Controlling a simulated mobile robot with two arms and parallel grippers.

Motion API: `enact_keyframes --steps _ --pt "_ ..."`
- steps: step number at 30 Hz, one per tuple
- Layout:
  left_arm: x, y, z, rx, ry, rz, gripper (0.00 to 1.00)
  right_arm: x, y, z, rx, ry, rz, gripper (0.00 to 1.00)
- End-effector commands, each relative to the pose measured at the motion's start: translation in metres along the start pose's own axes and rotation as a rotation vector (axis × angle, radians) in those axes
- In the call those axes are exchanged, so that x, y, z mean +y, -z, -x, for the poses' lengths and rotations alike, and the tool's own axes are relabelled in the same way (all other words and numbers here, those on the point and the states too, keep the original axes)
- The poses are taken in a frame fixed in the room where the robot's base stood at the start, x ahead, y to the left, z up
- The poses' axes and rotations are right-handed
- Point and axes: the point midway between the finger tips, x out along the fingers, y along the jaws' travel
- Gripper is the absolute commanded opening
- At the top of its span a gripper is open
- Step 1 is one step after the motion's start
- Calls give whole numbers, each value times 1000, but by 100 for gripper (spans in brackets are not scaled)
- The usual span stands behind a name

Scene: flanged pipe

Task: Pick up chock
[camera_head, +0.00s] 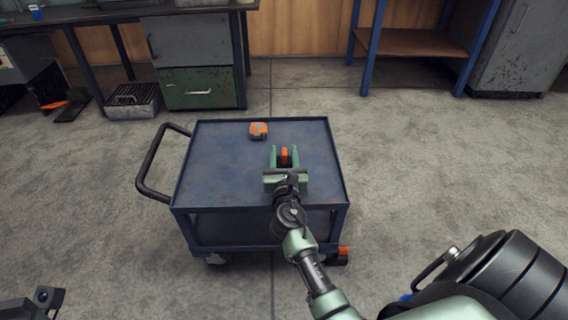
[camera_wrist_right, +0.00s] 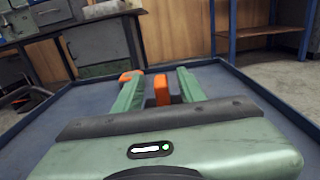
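My right gripper (camera_head: 286,160) is over the top of the blue cart, with its two green fingers apart. A small upright orange piece (camera_head: 284,154) stands between the fingers. In the right wrist view the orange piece (camera_wrist_right: 161,88) shows between the open fingers (camera_wrist_right: 160,90), with gaps on both sides. An orange and dark block (camera_head: 342,254) lies on the floor by the cart's front right wheel; it looks like a wheel chock. I cannot tell whether the piece between the fingers is also a chock. A dark part at the lower left (camera_head: 42,297) may be my left gripper; no fingers are clear.
The blue cart (camera_head: 225,185) has a raised rim and a handle on its left. An orange and grey box (camera_head: 258,130) sits near its back edge. A workbench (camera_head: 190,50) and a blue-legged shelf (camera_head: 415,42) stand behind. The floor around the cart is mostly clear.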

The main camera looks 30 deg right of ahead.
Motion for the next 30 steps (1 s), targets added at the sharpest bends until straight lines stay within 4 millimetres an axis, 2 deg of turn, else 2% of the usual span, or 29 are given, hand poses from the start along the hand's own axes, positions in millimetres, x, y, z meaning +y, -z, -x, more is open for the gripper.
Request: enact_keyframes --steps 3,7,16,17,18,21,30 --pt "1 0 -1 28 -11 -4 0 -2 5 -20 -2 2 -2 40" --pt "1 0 -4 39 -16 -5 0 -1 3 -36 -2 0 0 40" --pt "1 0 -7 42 -18 -6 0 -2 3 -41 0 0 0 40" --pt "1 0 -7 42 -18 -6 0 -2 3 -41 0 0 0 34" --pt "1 0 -7 42 -18 -6 0 -2 3 -41 0 0 0 23" --pt "1 0 -7 42 -18 -6 0 -2 3 -41 0 0 0 0" --pt "1 0 -7 42 -17 -6 0 -1 2 -41 -1 0 -1 0"
